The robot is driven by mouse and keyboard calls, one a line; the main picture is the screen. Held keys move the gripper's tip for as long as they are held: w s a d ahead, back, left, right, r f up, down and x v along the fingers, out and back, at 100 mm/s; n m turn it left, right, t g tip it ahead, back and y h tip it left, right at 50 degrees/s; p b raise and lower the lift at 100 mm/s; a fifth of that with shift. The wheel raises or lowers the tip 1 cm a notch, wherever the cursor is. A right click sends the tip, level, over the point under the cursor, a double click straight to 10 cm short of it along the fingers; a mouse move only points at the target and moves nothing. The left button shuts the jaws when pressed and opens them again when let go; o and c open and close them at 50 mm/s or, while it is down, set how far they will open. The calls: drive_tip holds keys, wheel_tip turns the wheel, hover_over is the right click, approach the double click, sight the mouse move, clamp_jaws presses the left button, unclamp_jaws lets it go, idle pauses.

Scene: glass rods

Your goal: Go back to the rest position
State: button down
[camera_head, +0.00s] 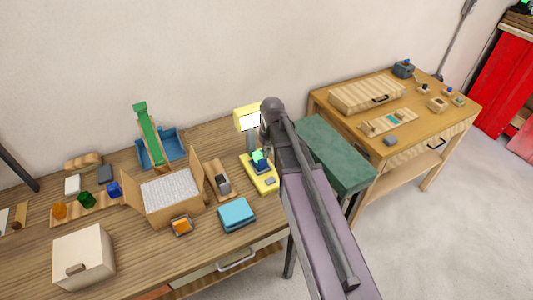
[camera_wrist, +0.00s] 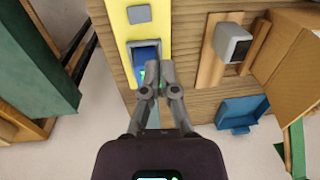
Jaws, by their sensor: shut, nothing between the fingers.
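My gripper (camera_wrist: 153,72) is shut and empty in the wrist view. Its fingertips appear over the lower part of a yellow stand (camera_wrist: 180,25), beside a blue block (camera_wrist: 146,54) with a green glowing patch. Whether the fingers touch the block cannot be told. In the head view my arm reaches up over the right end of the wooden table (camera_head: 262,228), with the yellow stand (camera_head: 270,186) just left of it. My fingers are mostly hidden there. No glass rod can be made out.
A green-topped stand (camera_head: 335,150) is close right of my arm. An open cardboard box (camera_head: 180,212), a teal box (camera_head: 236,213) and a green upright piece in a blue tray (camera_head: 184,150) stand left. A second wooden table (camera_head: 440,122) is at right. The floor (camera_head: 440,240) at right is clear.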

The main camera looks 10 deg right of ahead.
drive_tip(key=s+d+f+m+h+b, duration=0.1)
drive_tip(key=s+d+f+m+b, duration=0.1)
drive_tip(key=s, duration=1)
drive_tip(key=shift+s+d+m, duration=0.15)
drive_tip(key=shift+d+m, duration=0.15)
drive_tip(key=shift+m, duration=0.3)
idle(0.5)
